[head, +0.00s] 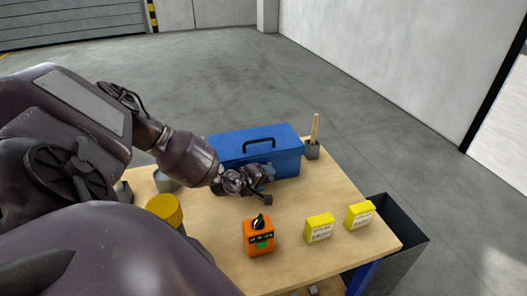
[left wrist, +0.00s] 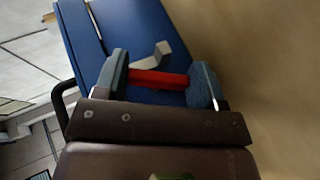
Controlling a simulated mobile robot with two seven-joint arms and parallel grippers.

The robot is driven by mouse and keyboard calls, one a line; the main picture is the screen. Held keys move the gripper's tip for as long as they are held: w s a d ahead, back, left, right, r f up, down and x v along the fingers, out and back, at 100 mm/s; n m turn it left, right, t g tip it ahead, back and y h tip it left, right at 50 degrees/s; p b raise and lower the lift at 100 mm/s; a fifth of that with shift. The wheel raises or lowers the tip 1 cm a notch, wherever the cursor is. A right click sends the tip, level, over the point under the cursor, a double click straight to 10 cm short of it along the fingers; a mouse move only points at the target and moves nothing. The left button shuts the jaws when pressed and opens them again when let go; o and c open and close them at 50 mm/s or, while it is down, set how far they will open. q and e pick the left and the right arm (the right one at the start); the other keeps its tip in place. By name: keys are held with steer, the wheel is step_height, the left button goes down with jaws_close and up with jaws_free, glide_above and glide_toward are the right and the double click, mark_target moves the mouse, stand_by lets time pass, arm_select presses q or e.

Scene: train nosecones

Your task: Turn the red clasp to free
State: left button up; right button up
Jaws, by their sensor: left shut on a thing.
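The blue toolbox (head: 289,158) stands closed near the back of the table, its dark handle on top. It also shows in the left wrist view (left wrist: 138,22). The red clasp (left wrist: 157,79) is on the toolbox's side, with a pale bent piece (left wrist: 152,56) beside it. My left gripper (head: 267,176) is at the front of the toolbox. In the left wrist view its two blue-grey fingers (left wrist: 161,82) are shut on the red clasp, one at each end. In the head view the clasp is hidden behind the gripper. My right gripper is not in view.
On the table (head: 290,208) are an orange device (head: 258,241) with a black knob, two yellow boxes (head: 319,229) (head: 360,215), a yellow-lidded container (head: 164,209) and a brush holder (head: 312,150). A dark bin (head: 412,240) stands at the table's right.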

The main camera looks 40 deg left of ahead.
arm_select(q)
steer(key=shift+s+f+t+b, duration=0.15)
steer(key=shift+f+t+b, duration=0.15)
steer(key=shift+f+b, duration=0.15)
steer(key=n+t+b, duration=0.1)
steer(key=t+b, duration=0.1)
steer(key=b, duration=0.2)
steer(key=shift+t+h, duration=0.3)
steer(key=shift+h, duration=0.1)
steer(key=shift+r+n+t+b, duration=0.15)
steer(key=shift+n+t+b, duration=0.25)
steer(key=shift+t+b, duration=0.55)
steer(key=shift+r, duration=0.1)
steer(key=shift+t, duration=0.25)
steer(key=o, duration=0.9)
steer(key=shift+r, duration=0.1)
